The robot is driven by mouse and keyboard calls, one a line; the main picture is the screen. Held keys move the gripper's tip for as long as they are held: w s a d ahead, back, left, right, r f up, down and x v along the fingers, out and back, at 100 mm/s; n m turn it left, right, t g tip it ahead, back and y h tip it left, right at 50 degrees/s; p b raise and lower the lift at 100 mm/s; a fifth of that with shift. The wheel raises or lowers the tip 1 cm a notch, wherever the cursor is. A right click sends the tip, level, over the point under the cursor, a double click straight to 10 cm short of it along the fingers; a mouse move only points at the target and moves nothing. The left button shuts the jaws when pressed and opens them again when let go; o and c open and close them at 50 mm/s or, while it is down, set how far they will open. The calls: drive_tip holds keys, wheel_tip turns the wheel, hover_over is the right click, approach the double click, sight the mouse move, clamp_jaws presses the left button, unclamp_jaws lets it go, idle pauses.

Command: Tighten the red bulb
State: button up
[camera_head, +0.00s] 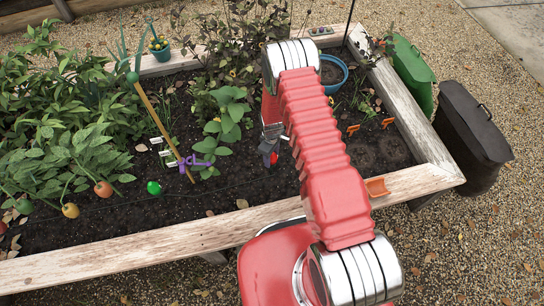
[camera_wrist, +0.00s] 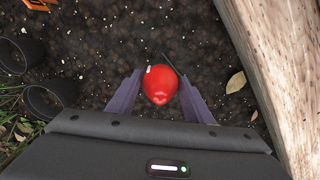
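The red bulb (camera_wrist: 160,87) shows in the wrist view as a round, glossy shape over the dark soil, with a small pale mark at its top. My gripper (camera_wrist: 161,82) has one dark purple finger on each side of it. Little or no gap shows between the bulb and the fingertips, and I cannot tell whether they press on it. In the head view my gripper (camera_head: 271,140) is low over the bed, left of my red arm. A small red patch of the bulb (camera_head: 273,158) shows at its lower end. The bulb's socket is hidden.
A light wooden bed edge (camera_wrist: 275,50) runs close on the right in the wrist view. Dark round pots (camera_wrist: 48,98) stand at left. A green bulb (camera_head: 153,188) lies on the soil near a thin dark cable. Leafy plants (camera_head: 228,108) stand left of my gripper.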

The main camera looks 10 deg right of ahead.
drive_tip(key=c, duration=0.6)
drive_tip(key=shift+d, duration=0.15)
drive_tip(key=shift+c, duration=0.5)
drive_tip(key=shift+m, duration=0.4)
drive_tip(key=m, duration=0.2)
drive_tip(key=shift+m, duration=0.3)
drive_tip(key=m, duration=1.4)
drive_tip(key=shift+m, duration=0.3)
